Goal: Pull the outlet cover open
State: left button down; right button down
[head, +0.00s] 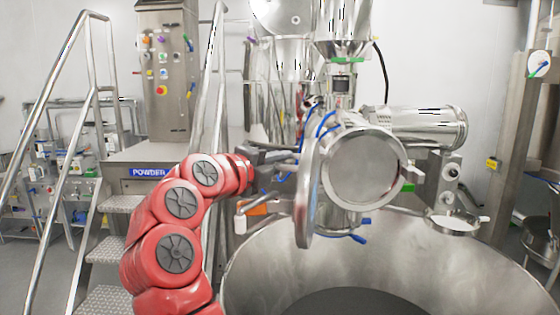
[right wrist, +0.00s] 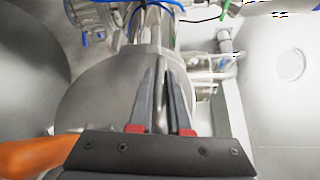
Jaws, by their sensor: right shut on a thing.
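The outlet cover (head: 308,190) is a round metal disc, seen nearly edge-on in the head view. It stands swung out at the left of the round steel outlet (head: 365,172), whose front face shows. My right gripper (head: 290,160) reaches in from the left at the cover's outer side. It is shut on a thin metal bar, which looks like the cover's handle. In the right wrist view, the fingers (right wrist: 160,85) close around this bar (right wrist: 162,112), with the grey disc of the cover (right wrist: 95,105) behind. The fingertips partly hide the bar. My left gripper is not in view.
A large open steel bowl (head: 250,265) lies below the outlet. A stair with metal handrails (head: 92,110) and a control cabinet (head: 165,75) stand at the left. Blue hoses (head: 325,122) run above the cover. A steel cylinder (head: 425,128) sticks out at the right.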

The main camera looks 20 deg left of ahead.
jog(key=c, duration=0.9)
grip_release()
jog(key=shift+w+d, duration=0.15)
jog(key=shift+w, duration=0.05)
jog(key=shift+o, duration=0.2)
jog(key=shift+s, duration=0.1)
jog(key=b+v, duration=0.3)
jog(key=v, duration=0.9)
jog(key=shift+b, duration=0.4)
